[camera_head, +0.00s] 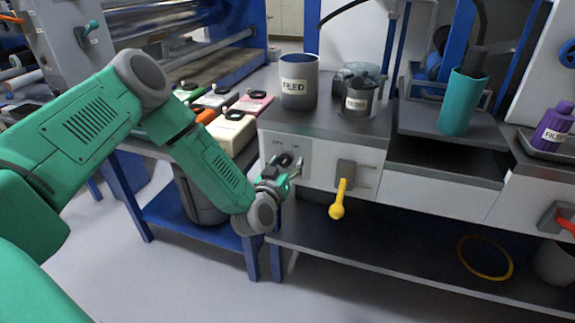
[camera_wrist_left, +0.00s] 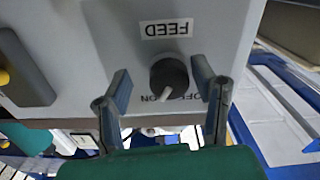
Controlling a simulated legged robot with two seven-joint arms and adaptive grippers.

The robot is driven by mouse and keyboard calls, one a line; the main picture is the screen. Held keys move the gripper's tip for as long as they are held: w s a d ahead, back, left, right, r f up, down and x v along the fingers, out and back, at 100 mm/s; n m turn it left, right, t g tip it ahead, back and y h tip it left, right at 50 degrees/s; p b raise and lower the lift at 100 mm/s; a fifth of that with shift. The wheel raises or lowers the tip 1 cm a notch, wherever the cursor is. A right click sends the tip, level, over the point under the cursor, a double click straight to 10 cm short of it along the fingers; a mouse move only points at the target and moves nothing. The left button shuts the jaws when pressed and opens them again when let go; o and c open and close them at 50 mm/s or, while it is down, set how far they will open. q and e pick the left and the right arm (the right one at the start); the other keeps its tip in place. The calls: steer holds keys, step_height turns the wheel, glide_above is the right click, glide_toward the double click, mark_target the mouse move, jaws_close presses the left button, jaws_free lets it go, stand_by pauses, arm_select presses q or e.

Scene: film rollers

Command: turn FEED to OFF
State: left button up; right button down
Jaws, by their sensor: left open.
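The FEED knob (camera_wrist_left: 169,76) is round and dark, on a light grey panel. In the left wrist view, which shows the panel upside down, its pale pointer aims at the ON side; OFF is printed on the other side, partly hidden by a finger. The FEED label (camera_wrist_left: 167,29) is on the panel beyond the knob. My left gripper (camera_wrist_left: 160,78) is open with one finger on each side of the knob; the right-hand finger is very near it. In the head view my left gripper (camera_head: 288,165) is at the panel and hides most of the knob. My right gripper is out of view.
A yellow-handled lever (camera_head: 338,208) is on the same cabinet, right of the gripper. A teal bottle (camera_head: 463,105) is further right. A blue-framed bench (camera_head: 145,215) stands at the left.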

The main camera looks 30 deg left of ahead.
arm_select(q)
steer(key=shift+a+f, duration=0.25)
steer(key=shift+a, duration=0.65)
steer(key=c, duration=1.2)
steer(key=shift+o, duration=0.2)
steer(key=shift+w+d+r, duration=0.1)
steer(key=shift+d, duration=0.65)
steer(key=shift+a+n, duration=0.4)
steer(key=shift+d+n, duration=0.2)
steer(key=shift+n, duration=1.7)
steer(key=n, duration=0.2)
steer(key=shift+n+b, duration=0.3)
steer(key=shift+b, duration=0.1)
steer(key=shift+n+b, duration=0.6)
steer(key=shift+n, duration=1.8)
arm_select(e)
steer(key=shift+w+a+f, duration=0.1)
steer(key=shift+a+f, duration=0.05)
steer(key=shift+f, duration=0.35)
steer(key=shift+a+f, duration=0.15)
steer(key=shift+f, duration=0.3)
arm_select(q)
steer(key=shift+s, duration=0.2)
